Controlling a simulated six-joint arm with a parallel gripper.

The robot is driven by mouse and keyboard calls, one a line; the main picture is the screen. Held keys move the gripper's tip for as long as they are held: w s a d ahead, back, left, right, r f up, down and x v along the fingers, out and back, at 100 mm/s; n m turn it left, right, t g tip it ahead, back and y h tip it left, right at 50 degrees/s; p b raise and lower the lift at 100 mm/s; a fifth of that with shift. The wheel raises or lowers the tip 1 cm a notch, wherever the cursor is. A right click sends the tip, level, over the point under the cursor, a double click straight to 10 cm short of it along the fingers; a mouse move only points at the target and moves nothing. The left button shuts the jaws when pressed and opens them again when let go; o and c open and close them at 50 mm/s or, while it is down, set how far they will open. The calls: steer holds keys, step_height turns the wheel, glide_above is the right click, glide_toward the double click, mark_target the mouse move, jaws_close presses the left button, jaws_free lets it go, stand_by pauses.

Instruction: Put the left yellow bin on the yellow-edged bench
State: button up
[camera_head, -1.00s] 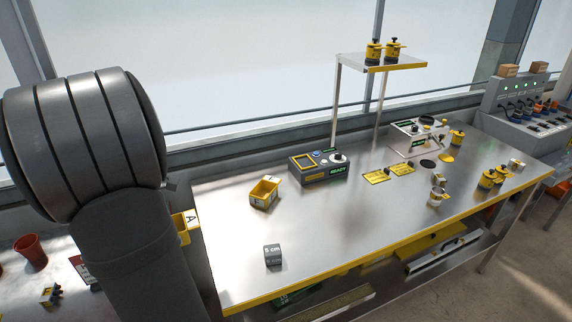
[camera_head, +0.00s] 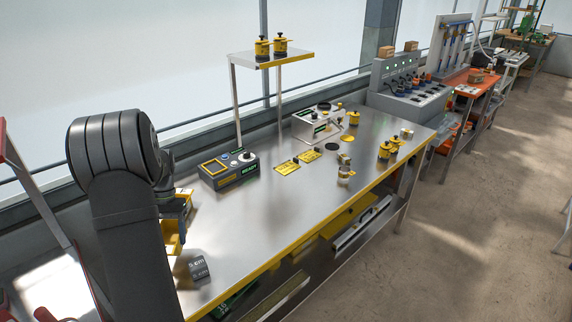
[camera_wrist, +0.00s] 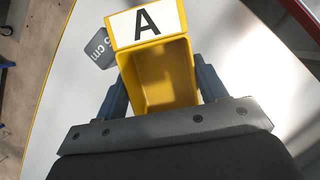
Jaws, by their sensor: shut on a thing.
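My gripper (camera_wrist: 160,82) is shut on a yellow bin (camera_wrist: 167,72) with a white label marked A; one finger lies along each side. In the head view the held bin (camera_head: 171,240) is over the left end of the yellow-edged bench (camera_head: 268,208), partly hidden by my arm. I cannot tell whether its underside touches the bench top. The bin looks empty in the wrist view. A second yellow bin (camera_head: 184,194) stands on the bench behind my gripper, mostly hidden.
A grey 5 cm block (camera_head: 199,267) lies close to the held bin, right of it in the head view. A control box marked READY (camera_head: 229,170) stands farther back. Yellow plates (camera_head: 287,167) and small jars (camera_head: 384,150) are farther right. The front middle of the bench is clear.

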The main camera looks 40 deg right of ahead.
steer(key=s+d+r+m+t+h, duration=0.1)
steer(key=s+d+r+m+t, duration=0.15)
steer(key=s+d+m, duration=0.75)
steer(key=s+d+r+m+t+h, duration=0.1)
steer(key=s+d+m+t, duration=0.3)
steer(key=d+m, duration=0.75)
steer(key=s+d+r+m+t+h, duration=0.15)
steer(key=s+d+m, duration=0.55)
steer(key=d, duration=0.7)
glide_toward(280, 220)
steer(key=shift+w+d+f+n+y, duration=0.1)
steer(key=shift+w+d+n+y, duration=0.1)
steer(key=shift+w, duration=0.25)
steer(key=shift+w+d+n+y, duration=0.1)
steer(key=shift+w+d+y, duration=0.05)
steer(key=shift+w, duration=0.3)
steer(key=shift+f, duration=2)
steer(key=o, duration=1.1)
steer(key=shift+f, duration=0.15)
steer(key=shift+c, duration=0.2)
